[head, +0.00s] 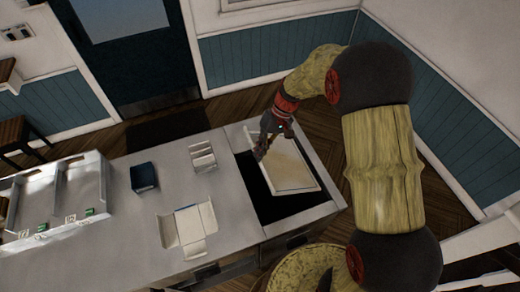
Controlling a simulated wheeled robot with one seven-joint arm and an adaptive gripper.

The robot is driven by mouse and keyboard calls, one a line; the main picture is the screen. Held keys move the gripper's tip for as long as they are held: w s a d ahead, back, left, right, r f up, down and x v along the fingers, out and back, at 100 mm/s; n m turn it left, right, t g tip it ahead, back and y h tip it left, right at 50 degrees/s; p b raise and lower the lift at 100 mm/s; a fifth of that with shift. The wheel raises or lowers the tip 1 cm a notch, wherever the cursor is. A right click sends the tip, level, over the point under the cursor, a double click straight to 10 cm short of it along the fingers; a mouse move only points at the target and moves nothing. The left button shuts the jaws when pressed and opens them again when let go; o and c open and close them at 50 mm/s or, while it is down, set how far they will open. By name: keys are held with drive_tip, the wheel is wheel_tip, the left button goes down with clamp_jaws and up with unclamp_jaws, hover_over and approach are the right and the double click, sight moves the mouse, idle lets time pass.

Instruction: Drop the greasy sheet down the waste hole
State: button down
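A cream sheet with a pale border (291,172) lies at a slant over a black opening (268,207) at the right end of the steel counter. The black opening looks like the waste hole, and the sheet covers part of it. My gripper (262,152) is at the sheet's upper left edge, its dark fingers close to or touching it. The fingers are small and dark here, so I cannot tell whether they are closed on the sheet. Whether the sheet rests on the rim is also unclear.
The steel counter (110,225) bears an unfolded white carton (188,228), a small white rack (202,157) and a dark blue box (144,177). A metal tray unit with compartments (82,185) stands at left. A round wooden-looking top (300,272) is at the near edge.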

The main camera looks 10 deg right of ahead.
wheel_tip(320, 180, down, 11)
drive_tip(key=b, duration=0.6)
drive_tip(key=shift+f+b, duration=0.15)
drive_tip(key=shift+b, duration=0.25)
drive_tip(key=c, duration=2)
unclamp_jaws()
drive_tip(key=shift+o, duration=0.2)
drive_tip(key=v, duration=1.2)
